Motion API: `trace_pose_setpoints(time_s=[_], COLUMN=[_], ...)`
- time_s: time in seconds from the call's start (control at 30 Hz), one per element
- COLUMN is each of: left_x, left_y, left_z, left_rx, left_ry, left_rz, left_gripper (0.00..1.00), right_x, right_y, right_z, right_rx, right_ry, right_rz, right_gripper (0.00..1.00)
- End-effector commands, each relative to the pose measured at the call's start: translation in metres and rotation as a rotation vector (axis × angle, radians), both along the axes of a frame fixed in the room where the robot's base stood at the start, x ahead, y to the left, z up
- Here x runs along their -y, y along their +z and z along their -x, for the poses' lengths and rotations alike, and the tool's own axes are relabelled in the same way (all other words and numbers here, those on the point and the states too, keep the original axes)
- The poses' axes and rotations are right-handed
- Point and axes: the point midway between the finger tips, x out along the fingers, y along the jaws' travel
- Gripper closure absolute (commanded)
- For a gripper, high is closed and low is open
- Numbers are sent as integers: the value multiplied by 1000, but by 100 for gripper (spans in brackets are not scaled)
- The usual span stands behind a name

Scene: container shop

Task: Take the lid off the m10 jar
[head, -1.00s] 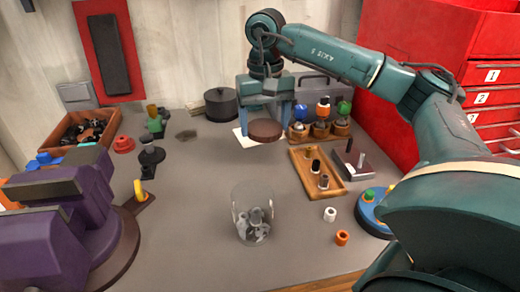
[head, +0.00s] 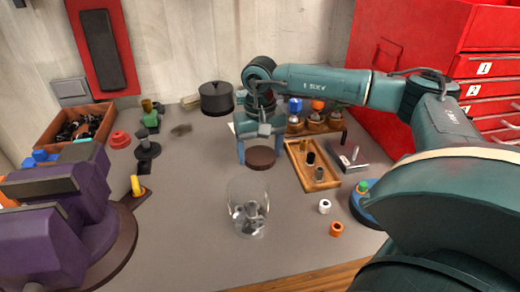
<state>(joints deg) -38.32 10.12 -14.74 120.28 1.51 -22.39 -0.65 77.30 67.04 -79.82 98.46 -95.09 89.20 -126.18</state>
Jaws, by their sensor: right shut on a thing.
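The clear glass jar (head: 247,212) stands upright on the grey bench, with several metal pieces in its lower part. Its top is open. A round brown lid (head: 261,159) is held between the fingers of my right gripper (head: 261,154), behind the jar and apart from it. My right gripper is shut on the lid's sides and points down. I cannot tell how high the lid is above the bench. No label can be read on the jar. My left gripper is not in view.
A wooden tray (head: 328,184) with small posts stands right of the lid. A purple vise (head: 62,205) is at the left, a dark pot (head: 217,98) at the back.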

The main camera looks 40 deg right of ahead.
Motion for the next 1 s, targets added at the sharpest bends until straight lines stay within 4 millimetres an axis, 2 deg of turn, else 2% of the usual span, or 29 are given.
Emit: trace_pose_setpoints(time_s=[0.07, 0.1, 0.37, 0.57, 0.73, 0.87, 1.0], left_x=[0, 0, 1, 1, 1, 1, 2], left_y=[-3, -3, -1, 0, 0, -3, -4], left_z=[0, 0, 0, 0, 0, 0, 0], left_rx=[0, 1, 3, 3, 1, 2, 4], left_ry=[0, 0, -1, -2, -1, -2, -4], left_rz=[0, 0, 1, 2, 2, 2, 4], left_gripper=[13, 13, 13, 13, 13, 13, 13], right_x=[0, 0, 0, 0, 0, 0, -1], right_y=[-4, -4, -2, -2, 8, 30, 62], right_z=[0, 0, 0, 0, -1, -1, -1], right_rx=[-1, 0, 0, 0, 3, 5, 5], right_ry=[0, 0, 0, 0, 0, 0, 0], right_rz=[0, 0, 0, 0, -1, -1, -1], right_gripper=[54, 26, 5, 5, 5, 5, 5])
